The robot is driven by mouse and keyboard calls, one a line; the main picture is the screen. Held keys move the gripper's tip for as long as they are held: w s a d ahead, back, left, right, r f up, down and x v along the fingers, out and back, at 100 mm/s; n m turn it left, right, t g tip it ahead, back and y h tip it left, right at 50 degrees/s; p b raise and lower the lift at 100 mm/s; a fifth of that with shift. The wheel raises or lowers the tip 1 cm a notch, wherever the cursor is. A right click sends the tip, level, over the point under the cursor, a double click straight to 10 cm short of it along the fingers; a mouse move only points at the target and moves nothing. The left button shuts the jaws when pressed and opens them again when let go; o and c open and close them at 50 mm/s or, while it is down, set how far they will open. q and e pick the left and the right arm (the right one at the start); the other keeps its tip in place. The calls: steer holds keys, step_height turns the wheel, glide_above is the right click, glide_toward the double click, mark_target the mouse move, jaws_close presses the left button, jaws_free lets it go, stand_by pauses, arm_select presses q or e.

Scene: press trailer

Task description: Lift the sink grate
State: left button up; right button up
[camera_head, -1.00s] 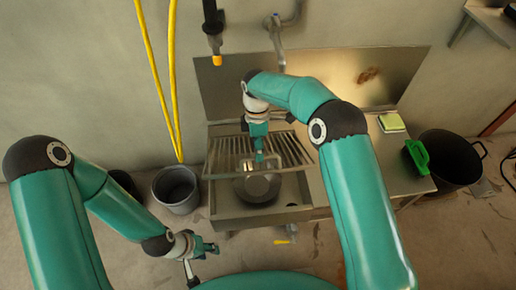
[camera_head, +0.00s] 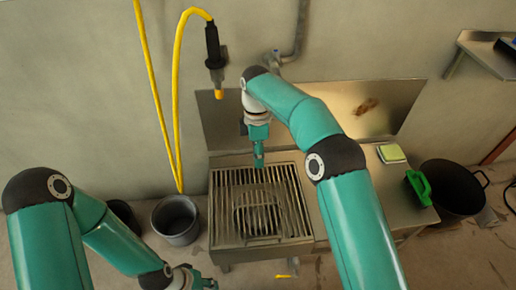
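The sink grate (camera_head: 290,203), a frame of metal bars, lies flat across the top of the sink (camera_head: 222,258). A round pot or pan shows dimly through the bars inside the sink. My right gripper (camera_head: 259,162) points down at the grate's back edge. Its fingers look narrow from this side, and I cannot tell whether they are shut or touch the grate. My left gripper (camera_head: 207,284) is low at the bottom edge of the view, left of the sink and away from the grate. It is partly cut off.
A yellow-green sponge (camera_head: 391,153) and a green item (camera_head: 418,186) lie on the steel counter right of the sink. A large black pot (camera_head: 452,190) stands beyond it. A grey bucket (camera_head: 176,220) stands left. A yellow hose (camera_head: 176,100) and a tap pipe (camera_head: 292,52) hang behind.

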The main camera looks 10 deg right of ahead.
steer(key=shift+w+r, duration=0.2)
steer(key=shift+r, duration=1)
